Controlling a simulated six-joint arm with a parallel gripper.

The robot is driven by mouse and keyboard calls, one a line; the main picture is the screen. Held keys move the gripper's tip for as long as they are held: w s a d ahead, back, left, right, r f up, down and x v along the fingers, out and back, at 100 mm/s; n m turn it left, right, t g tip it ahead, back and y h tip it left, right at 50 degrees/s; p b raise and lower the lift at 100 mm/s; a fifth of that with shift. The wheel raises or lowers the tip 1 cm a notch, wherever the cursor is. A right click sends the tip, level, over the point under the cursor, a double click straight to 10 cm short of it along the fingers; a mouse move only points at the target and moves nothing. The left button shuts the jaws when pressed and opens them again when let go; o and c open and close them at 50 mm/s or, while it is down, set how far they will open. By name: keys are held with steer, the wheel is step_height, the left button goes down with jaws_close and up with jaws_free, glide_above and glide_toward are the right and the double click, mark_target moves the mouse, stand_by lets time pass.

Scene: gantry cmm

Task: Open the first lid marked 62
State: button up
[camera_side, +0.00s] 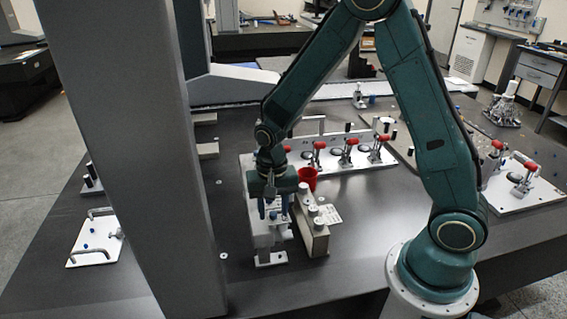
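My gripper (272,207) points down at the end of my green arm, left of the picture's middle. It is over or just in front of a light grey block (265,238) on the dark table. I cannot tell whether its fingers touch anything or how far apart they are. Beside it on the right stands a long beige block (316,241) with several round grey caps (319,222) along its top. A small white card with print (330,215) lies next to that block. No number 62 can be read, so I cannot tell which piece is the marked lid.
A red cup (307,178) stands just behind the blocks. A white plate with several red-handled clamps (348,150) lies behind it. A grey column (130,130) fills the left foreground. A white plate with handles (92,240) lies at left.

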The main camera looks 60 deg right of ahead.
mark_target(256, 224)
jaws_close()
steer(key=shift+w+a, duration=1.55)
steer(key=shift+w, duration=0.05)
jaws_free()
